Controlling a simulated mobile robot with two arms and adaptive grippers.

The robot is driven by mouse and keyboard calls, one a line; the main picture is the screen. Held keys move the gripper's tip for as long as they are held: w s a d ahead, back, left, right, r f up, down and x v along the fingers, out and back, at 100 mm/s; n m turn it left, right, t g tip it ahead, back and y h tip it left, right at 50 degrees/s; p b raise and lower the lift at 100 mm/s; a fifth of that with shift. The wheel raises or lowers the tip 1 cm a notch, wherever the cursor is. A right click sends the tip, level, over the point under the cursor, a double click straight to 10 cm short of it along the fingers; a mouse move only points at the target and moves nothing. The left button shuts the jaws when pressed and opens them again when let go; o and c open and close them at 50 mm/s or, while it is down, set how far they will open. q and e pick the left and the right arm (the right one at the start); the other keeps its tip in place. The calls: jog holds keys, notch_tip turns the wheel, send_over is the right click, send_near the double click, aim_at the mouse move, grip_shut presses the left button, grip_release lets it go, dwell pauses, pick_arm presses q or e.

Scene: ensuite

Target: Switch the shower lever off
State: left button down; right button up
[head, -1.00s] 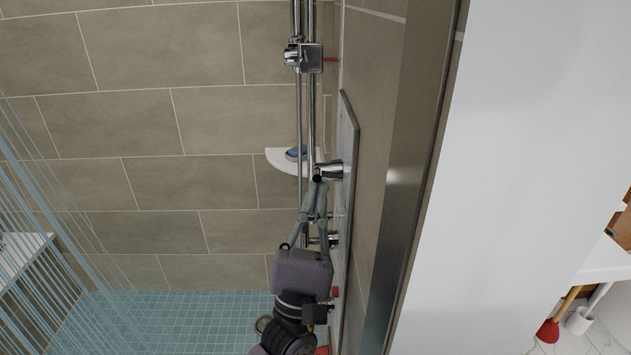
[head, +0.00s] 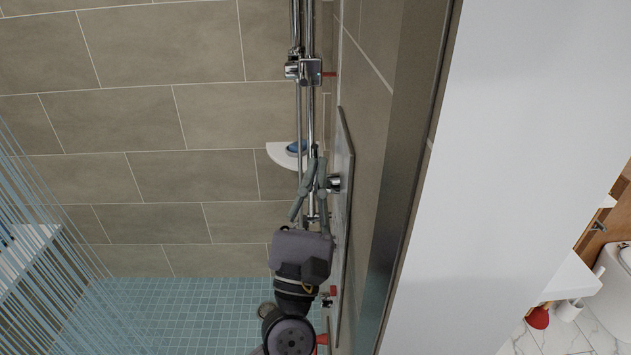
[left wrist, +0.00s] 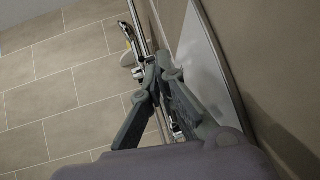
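The chrome shower lever (head: 334,183) sticks out from a flat panel (head: 344,150) on the right wall, partly hidden behind my gripper. My left gripper (head: 317,158) reaches up along the panel with its fingertips close together and nothing visible held between them. One finger overlaps the lever in the head view; I cannot tell whether they touch. In the left wrist view the gripper's fingers (left wrist: 157,65) converge at the tips, and a chrome fitting (left wrist: 177,130) shows between the fingers lower down. My right gripper is out of view.
A vertical chrome rail (head: 311,110) with a bracket (head: 302,71) runs close to my gripper. A white wall (head: 510,140) borders the shower at right.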

pick_arm(q)
jog(key=shift+w+a+r, duration=0.1)
jog(key=shift+w+r, duration=0.1)
jog(key=shift+w, duration=0.3)
jog(key=shift+w+r+b, duration=0.2)
jog(key=shift+r+b, duration=0.15)
jog(key=shift+r, duration=0.1)
jog(key=shift+w, duration=0.2)
